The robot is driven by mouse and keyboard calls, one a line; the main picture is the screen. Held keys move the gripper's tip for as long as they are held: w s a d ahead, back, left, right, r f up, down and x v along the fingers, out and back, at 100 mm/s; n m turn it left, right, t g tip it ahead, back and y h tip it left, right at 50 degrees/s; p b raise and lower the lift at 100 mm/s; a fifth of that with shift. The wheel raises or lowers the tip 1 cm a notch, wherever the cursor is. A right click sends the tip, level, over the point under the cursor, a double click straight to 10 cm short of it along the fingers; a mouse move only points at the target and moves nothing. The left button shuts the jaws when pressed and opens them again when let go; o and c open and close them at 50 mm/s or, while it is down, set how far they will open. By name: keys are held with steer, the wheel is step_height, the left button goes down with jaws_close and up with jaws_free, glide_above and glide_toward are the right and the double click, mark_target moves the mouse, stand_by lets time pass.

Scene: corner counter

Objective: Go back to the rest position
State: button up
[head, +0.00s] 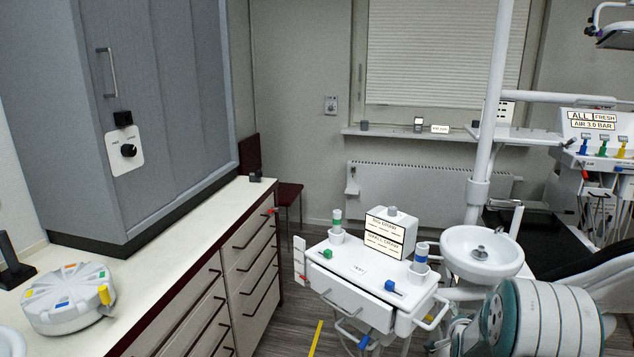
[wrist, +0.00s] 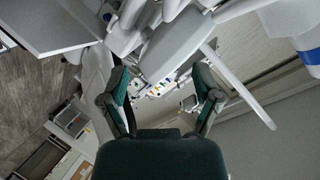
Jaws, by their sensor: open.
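My gripper (wrist: 163,98) shows in the wrist view with its two green-padded fingers spread apart. It is open and nothing is between the fingers. The head view does not show the gripper; only a white and teal part of my arm (head: 545,318) fills the lower right corner. Behind the fingers, the wrist view shows pale dental unit parts (wrist: 180,45), tilted in the picture. I cannot tell how far the fingers are from them.
A white cart (head: 365,290) with an open drawer stands mid-floor. A basin (head: 482,252) is right of it, by a vertical pole (head: 490,140). A counter (head: 150,265) with a round white device (head: 68,298) runs along the left. Some dark floor shows between counter and cart.

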steer(key=s+a+r+n+g+y, duration=0.3)
steer(key=s+a+r+n, duration=0.4)
steer(key=s+a+r, duration=0.85)
steer(key=s+a+r+n+g+y, duration=0.1)
steer(key=s+a+r+n+g, duration=0.1)
steer(key=s, duration=0.9)
steer(key=s+a+r+n+g, duration=0.2)
steer(key=s+a+n, duration=0.2)
steer(key=s, duration=0.8)
steer(key=shift+s+a+r+n+y, duration=0.15)
steer(key=shift+s+a+n+y, duration=0.15)
steer(key=shift+a+y, duration=0.1)
